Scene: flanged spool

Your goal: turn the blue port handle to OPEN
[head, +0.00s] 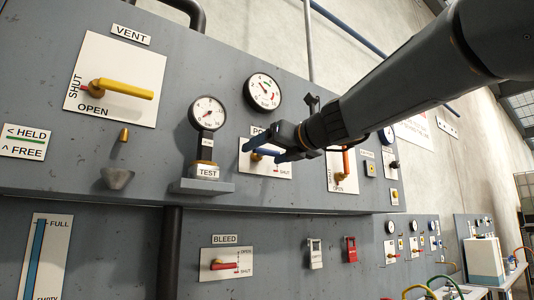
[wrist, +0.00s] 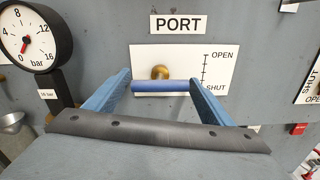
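The blue port handle (wrist: 160,86) lies level in front of its brass hub (wrist: 160,72) on a white plate (wrist: 222,62) under the PORT label. The plate's scale has OPEN at the top and SHUT at the bottom, and the handle sits at the SHUT end. My gripper (wrist: 161,80) is open, with one blue finger at each end of the handle. I cannot tell whether either finger touches it. In the head view my gripper (head: 268,146) is at the plate (head: 284,169) and partly hides the handle.
A gauge (wrist: 28,40) on a TEST stand (head: 207,172) is close on the left. An orange handle (head: 346,164) is close on the right. The yellow VENT handle (head: 125,90) is farther left, and the red BLEED handle (head: 224,265) is below.

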